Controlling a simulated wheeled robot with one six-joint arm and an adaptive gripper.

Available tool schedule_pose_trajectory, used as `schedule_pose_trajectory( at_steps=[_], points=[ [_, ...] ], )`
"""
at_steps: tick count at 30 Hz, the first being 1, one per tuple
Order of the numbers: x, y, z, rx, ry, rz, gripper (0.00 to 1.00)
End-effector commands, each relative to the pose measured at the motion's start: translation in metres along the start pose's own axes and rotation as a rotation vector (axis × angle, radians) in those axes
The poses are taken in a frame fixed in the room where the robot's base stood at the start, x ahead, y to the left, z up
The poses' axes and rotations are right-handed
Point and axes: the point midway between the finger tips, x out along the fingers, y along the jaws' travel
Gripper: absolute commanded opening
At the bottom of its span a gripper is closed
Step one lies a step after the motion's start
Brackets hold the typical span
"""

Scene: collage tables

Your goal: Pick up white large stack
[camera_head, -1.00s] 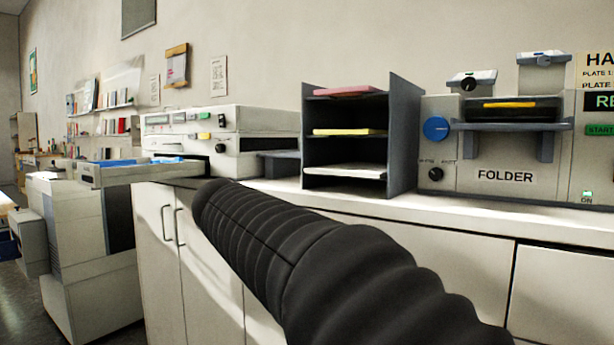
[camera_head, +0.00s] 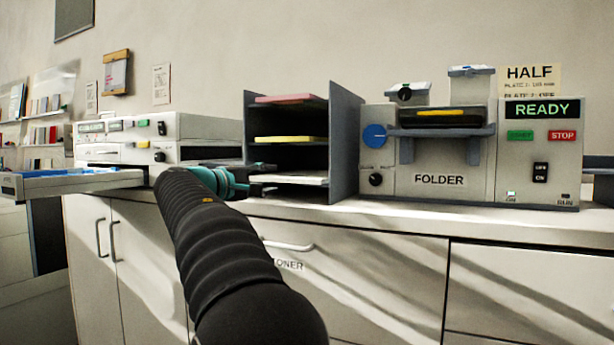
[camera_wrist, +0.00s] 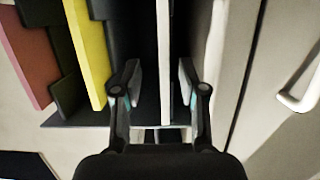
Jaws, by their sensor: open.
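The white stack (camera_head: 300,180) lies on the lowest shelf of a dark grey sorter (camera_head: 344,150). My gripper (camera_head: 262,180) is open at the sorter's front left, at the height of that shelf. In the wrist view the white stack (camera_wrist: 163,45) shows as a thin pale strip between the two open fingers of my gripper (camera_wrist: 160,82), one finger on each side with gaps. I cannot see either finger touching it. The back part of the stack is hidden inside the sorter.
A yellow stack (camera_head: 285,140) and a pink stack (camera_head: 290,99) lie on shelves above. The folder machine (camera_head: 440,180) stands to the right, and a printer-like machine (camera_head: 205,128) to the left. The counter edge (camera_head: 400,220) and a cabinet handle (camera_wrist: 300,98) are close by.

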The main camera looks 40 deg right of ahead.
Motion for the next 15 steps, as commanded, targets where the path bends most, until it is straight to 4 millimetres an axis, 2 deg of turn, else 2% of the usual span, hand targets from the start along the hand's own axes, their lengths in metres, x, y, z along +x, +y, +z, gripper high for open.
schedule_pose_trajectory(
  at_steps=[3,11,15],
  points=[
    [0.013,0.000,0.000,0.000,-0.001,-0.001,0.42],
    [0.025,-0.002,0.000,0.000,-0.001,-0.002,0.42],
    [0.043,-0.004,0.001,0.000,-0.002,-0.002,0.42]
  ],
)
